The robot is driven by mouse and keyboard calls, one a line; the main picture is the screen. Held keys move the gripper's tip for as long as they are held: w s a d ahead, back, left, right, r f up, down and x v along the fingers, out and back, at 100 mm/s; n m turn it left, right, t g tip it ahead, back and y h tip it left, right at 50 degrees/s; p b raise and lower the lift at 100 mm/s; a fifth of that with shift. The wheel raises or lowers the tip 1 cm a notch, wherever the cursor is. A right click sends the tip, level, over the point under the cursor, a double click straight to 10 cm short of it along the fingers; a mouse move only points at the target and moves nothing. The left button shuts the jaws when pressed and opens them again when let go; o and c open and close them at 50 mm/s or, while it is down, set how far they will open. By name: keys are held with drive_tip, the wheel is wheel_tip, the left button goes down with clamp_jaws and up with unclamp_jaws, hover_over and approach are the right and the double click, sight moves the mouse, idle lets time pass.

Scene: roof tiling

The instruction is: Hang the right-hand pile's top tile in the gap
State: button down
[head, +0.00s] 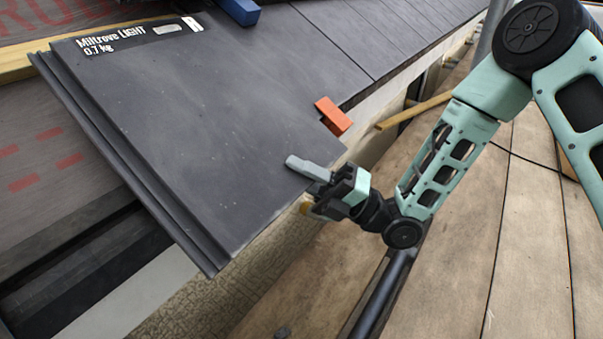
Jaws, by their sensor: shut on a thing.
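A large dark grey tile (215,120) fills the middle of the head view, with a black label reading "Miltrove LIGHT 0.7 kg" (125,38) at its upper left. Ribs run along its left edge. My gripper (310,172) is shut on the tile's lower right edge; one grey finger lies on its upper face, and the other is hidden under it. The tile covers part of the roof, so I cannot tell where the gap lies beneath it. No tile pile can be made out.
Laid dark tiles (405,30) run along the top. An orange block (333,116) and a blue block (239,10) sit by the held tile's edges. Red-marked underlay (50,160) shows at left. A wooden batten (418,110) juts out at right, above bare plank decking (530,230).

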sight(263, 130)
drive_tip(key=shift+w+a+r+p, duration=0.25)
drive_tip(key=shift+w+a+r, duration=0.9)
drive_tip(key=shift+a+r, duration=0.25)
drive_tip(key=shift+w+a+r+p, duration=0.25)
drive_tip(key=shift+w+a+r, duration=0.95)
drive_tip(key=shift+a, duration=0.3)
idle(2.0)
drive_tip(key=shift+w+a+f+b, duration=0.15)
drive_tip(key=shift+a+f+b, duration=0.15)
drive_tip(key=shift+f+b, duration=0.35)
idle(0.8)
idle(0.7)
drive_tip(key=c, duration=1.2)
unclamp_jaws()
drive_tip(key=shift+f, duration=0.1)
